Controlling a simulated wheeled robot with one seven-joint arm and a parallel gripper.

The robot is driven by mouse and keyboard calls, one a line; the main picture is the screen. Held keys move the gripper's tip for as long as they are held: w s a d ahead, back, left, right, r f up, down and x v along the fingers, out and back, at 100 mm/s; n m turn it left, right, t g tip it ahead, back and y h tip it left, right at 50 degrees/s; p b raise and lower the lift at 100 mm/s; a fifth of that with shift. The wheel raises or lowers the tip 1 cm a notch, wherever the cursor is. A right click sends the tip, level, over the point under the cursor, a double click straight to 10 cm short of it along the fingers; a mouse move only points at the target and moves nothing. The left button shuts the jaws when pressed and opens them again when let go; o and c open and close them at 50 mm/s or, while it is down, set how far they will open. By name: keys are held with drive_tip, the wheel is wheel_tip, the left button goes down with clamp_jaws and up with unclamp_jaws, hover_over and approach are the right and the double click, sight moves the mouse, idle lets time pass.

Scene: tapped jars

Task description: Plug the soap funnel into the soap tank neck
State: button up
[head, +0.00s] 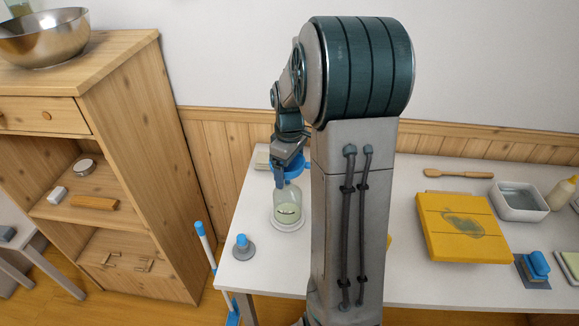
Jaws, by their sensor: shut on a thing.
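The soap tank (287,212) is a clear jar with pale green contents and a small label. It stands upright on a white round base near the left end of the white table. The blue soap funnel (281,178) is at the top of the tank, right over its neck. I cannot tell whether its spout is inside the neck or just above it. My gripper (288,163) is above the tank, shut on the funnel. The fingertips are small and partly hidden against the blue funnel.
A grey piece with a blue top (241,247) stands at the table's front left. A wooden shelf unit (150,150) is to the left. A yellow board (440,212), a white basin (519,212) and a wooden spoon (455,174) lie right. My arm hides the table's middle.

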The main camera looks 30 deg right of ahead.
idle(0.4)
drive_tip(key=o, duration=1)
drive_tip(key=shift+r, duration=0.25)
drive_tip(key=shift+r+p, duration=1.65)
drive_tip(key=shift+r, duration=0.35)
wheel_tip(320, 180, up, 14)
drive_tip(key=b, duration=0.1)
drive_tip(key=shift+f, duration=0.1)
